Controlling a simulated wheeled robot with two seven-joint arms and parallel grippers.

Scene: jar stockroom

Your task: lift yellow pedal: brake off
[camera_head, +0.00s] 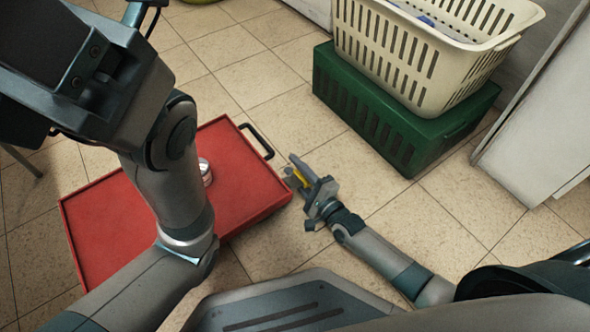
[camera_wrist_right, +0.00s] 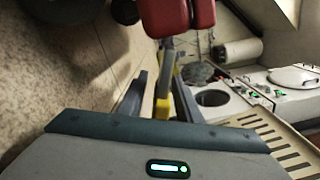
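The yellow pedal (camera_head: 301,177) sits low beside the right side of the red cart (camera_head: 240,190). My right gripper (camera_head: 298,172) is down at the pedal, near the floor. In the right wrist view, the yellow pedal (camera_wrist_right: 163,108) lies between the two fingers of my right gripper (camera_wrist_right: 160,85). The fingers look open around it, with a gap showing on the left; whether the right finger touches it I cannot tell. My left arm crosses above the cart, and its gripper is out of view.
A silver-lidded jar (camera_head: 205,172) stands on the cart, partly behind my left arm. The cart has a black handle (camera_head: 257,140). A green crate (camera_head: 400,125) with a cream basket (camera_head: 405,60) on it stands at the upper right, near a white cabinet (camera_head: 530,130). Tiled floor lies between.

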